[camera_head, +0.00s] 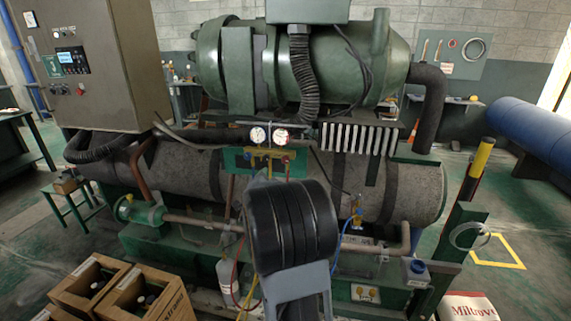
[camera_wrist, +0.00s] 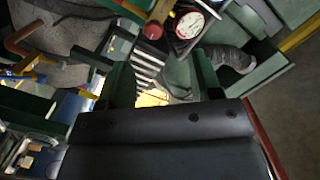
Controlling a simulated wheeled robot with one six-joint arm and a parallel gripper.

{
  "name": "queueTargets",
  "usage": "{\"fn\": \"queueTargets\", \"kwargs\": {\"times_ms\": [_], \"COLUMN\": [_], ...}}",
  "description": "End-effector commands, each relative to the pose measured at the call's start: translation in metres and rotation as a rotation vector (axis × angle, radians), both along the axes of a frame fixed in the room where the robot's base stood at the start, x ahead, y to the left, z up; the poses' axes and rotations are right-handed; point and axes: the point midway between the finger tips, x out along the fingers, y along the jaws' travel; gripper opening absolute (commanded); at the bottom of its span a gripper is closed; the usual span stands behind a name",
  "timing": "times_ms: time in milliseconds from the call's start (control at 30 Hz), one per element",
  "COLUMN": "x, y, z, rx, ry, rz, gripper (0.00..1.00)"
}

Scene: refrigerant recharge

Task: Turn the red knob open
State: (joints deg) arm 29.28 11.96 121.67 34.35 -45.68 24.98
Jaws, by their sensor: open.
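The red knob (camera_head: 286,158) is small and sits at the right side of the gauge manifold (camera_head: 262,152), below two round white-faced gauges (camera_head: 270,135). In the wrist view a red knob (camera_wrist: 152,31) shows near the top centre, beside a white gauge face with red marking (camera_wrist: 189,25). My gripper (camera_wrist: 163,65) is open in the wrist view, its two dark fingers spread apart with nothing held between them. The knob lies beyond the fingertips, apart from them. In the head view my black arm link hides the gripper.
A large pipe-wrapped machine (camera_head: 400,190) fills the middle. A blue-handled valve (camera_head: 358,210) stands on its right. Coloured hoses hang below the manifold. Cardboard boxes (camera_head: 150,300) stand at lower left, and a white bag (camera_head: 466,307) at lower right. Open floor shows on the right.

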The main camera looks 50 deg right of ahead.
Motion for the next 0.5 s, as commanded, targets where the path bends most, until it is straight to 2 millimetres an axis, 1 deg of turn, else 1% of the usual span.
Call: {"fn": "queueTargets", "kwargs": {"times_ms": [33,167,267,500], "x": [-0.004,-0.006,-0.001,0.024], "y": [-0.01,-0.028,-0.041,-0.081], "z": [-0.003,-0.002,-0.001,0.0], "rx": [-0.007,-0.024,-0.026,-0.027], "ry": [-0.021,-0.053,-0.061,-0.06], "rz": [-0.034,-0.083,-0.093,-0.091], "gripper": [0.59,0.59,0.59,0.59]}}
